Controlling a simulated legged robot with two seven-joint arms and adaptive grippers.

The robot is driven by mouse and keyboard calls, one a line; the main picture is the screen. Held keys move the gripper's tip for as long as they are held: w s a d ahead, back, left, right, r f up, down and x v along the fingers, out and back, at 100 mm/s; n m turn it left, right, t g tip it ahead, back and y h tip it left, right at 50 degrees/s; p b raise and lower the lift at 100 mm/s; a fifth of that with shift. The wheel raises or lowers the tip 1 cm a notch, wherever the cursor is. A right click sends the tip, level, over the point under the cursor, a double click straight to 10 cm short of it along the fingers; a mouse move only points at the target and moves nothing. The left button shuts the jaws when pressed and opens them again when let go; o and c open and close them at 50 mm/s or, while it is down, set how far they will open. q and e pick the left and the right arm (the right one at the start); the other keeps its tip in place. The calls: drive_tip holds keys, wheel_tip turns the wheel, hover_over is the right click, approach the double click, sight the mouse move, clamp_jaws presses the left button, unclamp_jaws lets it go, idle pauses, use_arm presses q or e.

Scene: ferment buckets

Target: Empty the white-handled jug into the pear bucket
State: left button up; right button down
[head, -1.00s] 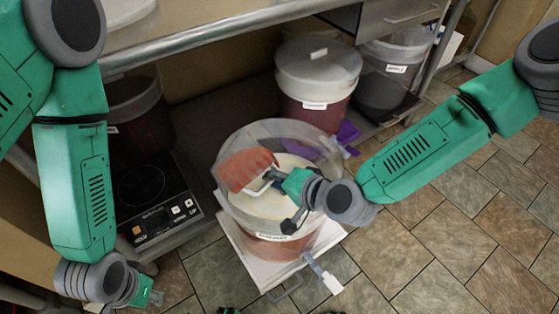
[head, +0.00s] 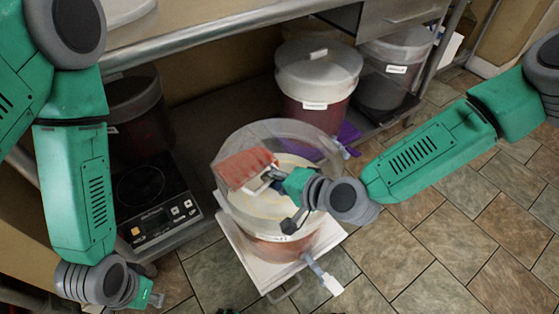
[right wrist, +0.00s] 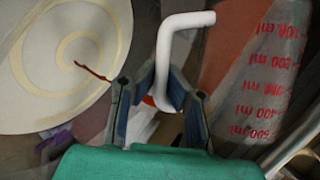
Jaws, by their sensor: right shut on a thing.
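A clear jug (head: 238,160) with orange-red liquid is over the open mouth of the front bucket (head: 270,228), tilted with its liquid toward the left. My right gripper (head: 272,178) is shut on the jug's white handle, which shows between the fingers in the right wrist view (right wrist: 164,55). That view also shows red millilitre marks on the jug wall (right wrist: 262,88) and a thin red streak near the fingers. The bucket holds pale, cream-coloured contents. Its label is too small to read. My left gripper (head: 154,299) is low at the left, empty; its fingers are unclear.
The front bucket stands on a white base (head: 252,262), with a tap (head: 322,275) at its front. Lidded buckets (head: 318,80) stand behind, under the steel table. A hot plate (head: 145,188) is at the left. Tiled floor is free at the right.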

drive_tip(key=shift+a+r, duration=0.1)
idle(0.4)
drive_tip(key=shift+w+d+f+m+g+y+b, duration=0.3)
drive_tip(key=shift+d+f+m+g+y+b, duration=0.25)
drive_tip(key=shift+b, duration=1.2)
drive_tip(key=shift+s+a+m+t+y+b, duration=0.25)
drive_tip(key=shift+s+a+y+b, duration=0.1)
drive_tip(key=shift+a+b, duration=0.1)
drive_tip(key=shift+a+r+m+y+b, duration=0.1)
drive_tip(key=shift+r+m+y+b, duration=0.3)
drive_tip(key=shift+b, duration=0.95)
